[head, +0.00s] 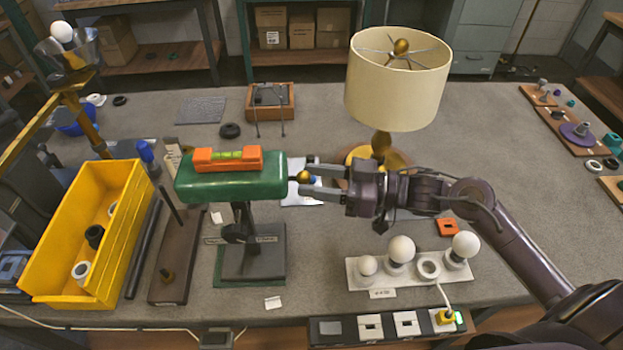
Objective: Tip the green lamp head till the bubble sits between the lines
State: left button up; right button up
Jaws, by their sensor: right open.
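The green lamp head (232,185) sits on a dark stand (250,250) left of centre, looking close to level with a slight tilt I cannot measure. An orange spirit level (201,161) lies along its top. Its yellow-green vial (228,155) shows, but the bubble and lines are too small to read. A small brass knob (303,177) is at the head's right end. My right gripper (311,180) comes in from the right, open, with its fingers above and below the knob. I cannot tell whether they touch it. My left gripper is not in view.
A cream-shaded lamp (398,95) stands behind my right gripper. A bulb rack (408,285) stands at front right. A yellow bin (127,235) and a brass lamp arm (85,125) are at left.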

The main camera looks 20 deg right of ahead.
jog(key=b+v, duration=0.1)
jog(key=v, duration=0.5)
jog(key=shift+s+d, duration=0.2)
jog(key=shift+d, duration=0.15)
